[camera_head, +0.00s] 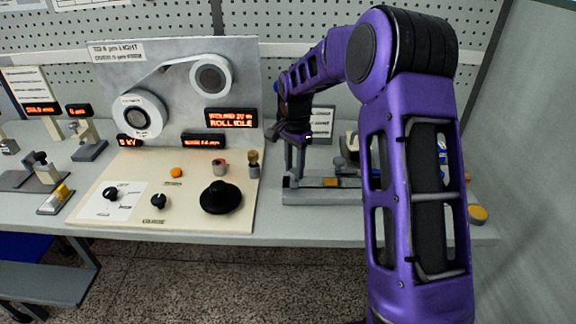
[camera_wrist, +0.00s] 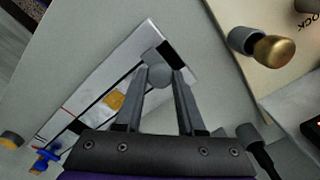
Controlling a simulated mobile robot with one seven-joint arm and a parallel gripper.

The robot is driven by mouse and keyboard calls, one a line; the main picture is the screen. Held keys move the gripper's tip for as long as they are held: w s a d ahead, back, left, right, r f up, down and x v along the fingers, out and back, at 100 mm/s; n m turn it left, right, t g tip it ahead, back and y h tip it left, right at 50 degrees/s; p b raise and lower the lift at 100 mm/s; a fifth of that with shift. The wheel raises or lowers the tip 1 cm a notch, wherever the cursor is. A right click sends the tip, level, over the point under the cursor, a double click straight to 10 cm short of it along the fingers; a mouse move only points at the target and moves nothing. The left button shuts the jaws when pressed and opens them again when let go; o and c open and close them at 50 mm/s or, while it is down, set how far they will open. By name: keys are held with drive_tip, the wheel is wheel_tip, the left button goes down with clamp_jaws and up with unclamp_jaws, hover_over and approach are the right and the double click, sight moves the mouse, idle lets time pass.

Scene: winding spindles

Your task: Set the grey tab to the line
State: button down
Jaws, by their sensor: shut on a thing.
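My gripper (camera_wrist: 164,74) is shut on a grey tab (camera_wrist: 158,72) with a rounded top, seen between its fingertips in the wrist view. The tab is at the upper right end of a pale rail fixture (camera_wrist: 142,43) with a dark slot along it. A thin red line (camera_wrist: 68,113) crosses the fixture towards its lower left end, well apart from the tab. In the head view my gripper (camera_head: 294,138) is over the left end of the fixture (camera_head: 320,197); the tab cannot be made out there.
An orange-yellow block (camera_wrist: 115,100) lies on the fixture, between tab and red line. A blue part (camera_wrist: 45,157) is at its lower left end. A brass-topped knob (camera_wrist: 272,50) stands on the control panel (camera_head: 130,220) close by. The winding machine (camera_head: 185,75) stands behind the panel.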

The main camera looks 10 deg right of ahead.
drive_tip(key=shift+d, duration=0.2)
drive_tip(key=c, duration=0.5)
unclamp_jaws()
wheel_tip(320, 180, up, 18)
drive_tip(key=p, duration=0.2)
drive_tip(key=shift+f, duration=0.25)
